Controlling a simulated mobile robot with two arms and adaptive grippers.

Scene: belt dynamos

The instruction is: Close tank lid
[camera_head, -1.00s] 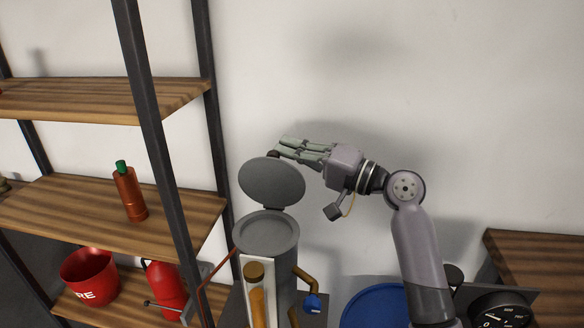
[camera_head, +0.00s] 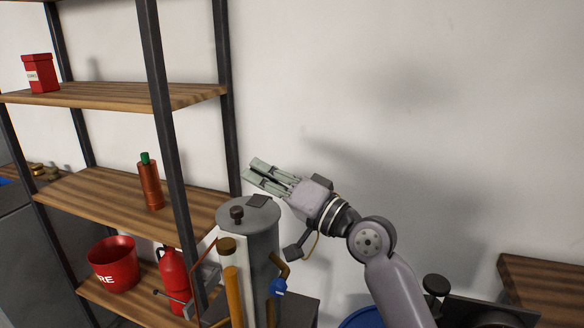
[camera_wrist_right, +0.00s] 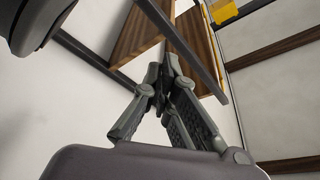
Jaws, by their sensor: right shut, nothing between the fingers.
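The grey cylindrical tank (camera_head: 262,262) stands upright at the lower middle of the head view. Its round lid (camera_head: 248,213) lies flat over the top, with a dark knob (camera_head: 237,214) on it. My right gripper (camera_head: 252,172) is shut and empty, above and slightly right of the lid, apart from it. Its closed fingers also show in the right wrist view (camera_wrist_right: 170,72). The tank and lid do not show in the wrist view. My left gripper is not in view.
A metal-framed shelf (camera_head: 133,203) with wooden boards stands left of the tank, holding a brown bottle (camera_head: 150,183), a red bucket (camera_head: 114,263) and a red extinguisher (camera_head: 174,277). A blue round object (camera_head: 362,318) lies at the lower right. The wall behind is bare.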

